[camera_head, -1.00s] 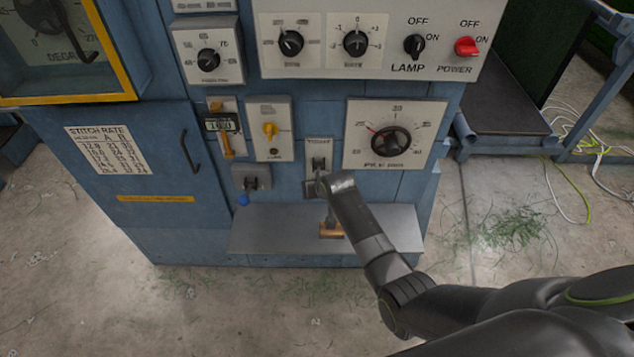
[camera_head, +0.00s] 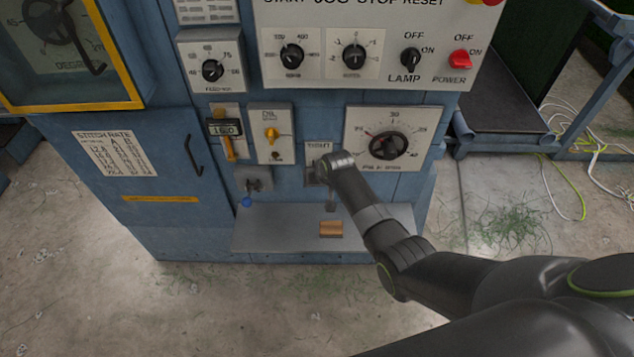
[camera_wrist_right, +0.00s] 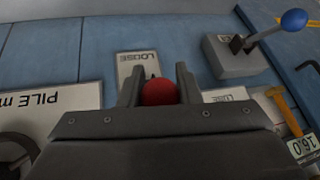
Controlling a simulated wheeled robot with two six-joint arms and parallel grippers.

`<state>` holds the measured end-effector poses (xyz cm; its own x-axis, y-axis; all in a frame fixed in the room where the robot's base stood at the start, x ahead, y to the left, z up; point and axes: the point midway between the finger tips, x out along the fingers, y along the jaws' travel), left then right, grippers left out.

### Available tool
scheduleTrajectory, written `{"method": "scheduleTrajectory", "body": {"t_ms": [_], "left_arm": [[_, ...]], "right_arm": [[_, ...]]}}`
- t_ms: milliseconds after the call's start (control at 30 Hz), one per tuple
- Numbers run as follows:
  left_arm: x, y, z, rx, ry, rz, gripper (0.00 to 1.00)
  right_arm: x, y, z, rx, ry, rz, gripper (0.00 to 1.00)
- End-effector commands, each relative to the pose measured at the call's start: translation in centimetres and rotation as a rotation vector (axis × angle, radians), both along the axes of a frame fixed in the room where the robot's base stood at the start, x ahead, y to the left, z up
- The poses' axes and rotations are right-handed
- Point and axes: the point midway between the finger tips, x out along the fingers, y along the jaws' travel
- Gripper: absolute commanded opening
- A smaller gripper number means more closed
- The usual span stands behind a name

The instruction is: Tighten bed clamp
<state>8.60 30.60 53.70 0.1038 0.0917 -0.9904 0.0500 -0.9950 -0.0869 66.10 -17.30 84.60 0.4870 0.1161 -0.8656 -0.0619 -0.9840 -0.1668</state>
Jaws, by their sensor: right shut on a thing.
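The bed clamp sits low on the blue machine's front, with a plate (camera_head: 321,147) that seems to read TIGHT at its top. The right wrist view shows the clamp's LOOSE plate (camera_wrist_right: 137,66) upside down. My right gripper (camera_wrist_right: 159,70) has its two fingers on either side of a red ball knob (camera_wrist_right: 158,94) and is shut on it. In the head view my right wrist (camera_head: 340,170) covers most of the clamp, so the lever and knob are hidden there. My left gripper is not in view.
A blue-knobbed lever (camera_head: 246,202) sits left of the clamp. A grey shelf (camera_head: 275,232) below holds a wooden block (camera_head: 331,229). A large dial (camera_head: 390,145) is close on the right, and a yellow switch (camera_head: 271,134) is at upper left.

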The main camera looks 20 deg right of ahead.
Motion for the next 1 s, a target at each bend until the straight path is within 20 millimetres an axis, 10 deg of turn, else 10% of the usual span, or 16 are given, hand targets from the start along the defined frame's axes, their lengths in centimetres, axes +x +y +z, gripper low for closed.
{"method": "scheduleTrajectory", "body": {"t_ms": [133,167,300,1000], "left_arm": [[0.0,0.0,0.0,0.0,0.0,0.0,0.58],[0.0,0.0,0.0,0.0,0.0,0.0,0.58],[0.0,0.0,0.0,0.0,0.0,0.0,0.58],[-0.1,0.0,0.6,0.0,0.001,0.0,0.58]], "right_arm": [[0.6,0.0,0.7,-0.001,-0.02,0.001,0.0],[0.6,0.0,0.7,-0.001,-0.02,0.001,0.34],[0.4,0.0,0.5,-0.001,-0.014,0.001,0.51],[-1.6,-0.4,3.4,0.001,-0.009,0.0,0.51]]}}
